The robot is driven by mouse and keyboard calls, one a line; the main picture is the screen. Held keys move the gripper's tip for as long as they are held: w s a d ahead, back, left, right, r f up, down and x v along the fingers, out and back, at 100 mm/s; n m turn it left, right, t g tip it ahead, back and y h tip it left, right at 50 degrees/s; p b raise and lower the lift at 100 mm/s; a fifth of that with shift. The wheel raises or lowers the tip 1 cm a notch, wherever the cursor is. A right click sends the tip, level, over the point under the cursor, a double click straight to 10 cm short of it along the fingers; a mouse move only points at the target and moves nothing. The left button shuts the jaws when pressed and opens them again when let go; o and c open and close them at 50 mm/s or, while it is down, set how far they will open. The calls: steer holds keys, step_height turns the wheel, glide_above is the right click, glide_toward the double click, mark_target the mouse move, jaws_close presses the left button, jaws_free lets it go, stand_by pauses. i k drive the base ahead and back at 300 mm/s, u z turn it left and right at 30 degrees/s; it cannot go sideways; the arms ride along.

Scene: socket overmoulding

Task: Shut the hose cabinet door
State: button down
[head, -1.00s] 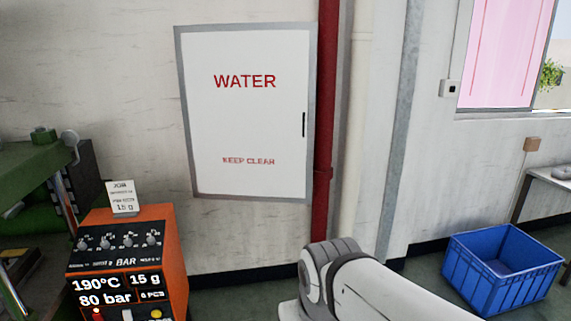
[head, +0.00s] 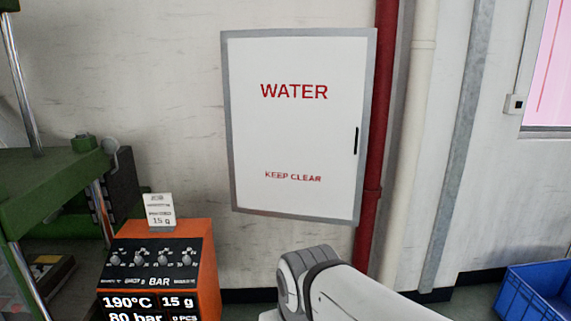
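The hose cabinet (head: 226,120) is on the wall, with a grey frame and a white door (head: 293,135) reading "WATER" and "KEEP CLEAR". The door looks flush within the frame, with no gap visible around it. A dark slot-like handle (head: 356,141) is on the door's right side. Part of my arm shows at the bottom, below the cabinet and apart from it. My gripper is out of the frame.
An orange control box (head: 207,270) with a small card (head: 159,211) stands at lower left, by a green press (head: 50,190). A red pipe (head: 378,130) runs just right of the cabinet. A blue crate (head: 540,295) is on the floor at right.

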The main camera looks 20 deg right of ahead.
mark_target(297, 101)
steer(key=u, duration=0.05)
steer(key=i, duration=1.45)
steer(key=z, duration=0.8)
steer(key=i, duration=0.45)
steer(key=z, duration=0.3)
steer(key=k, duration=0.8)
steer(key=z, duration=0.2)
steer(key=i, duration=0.8)
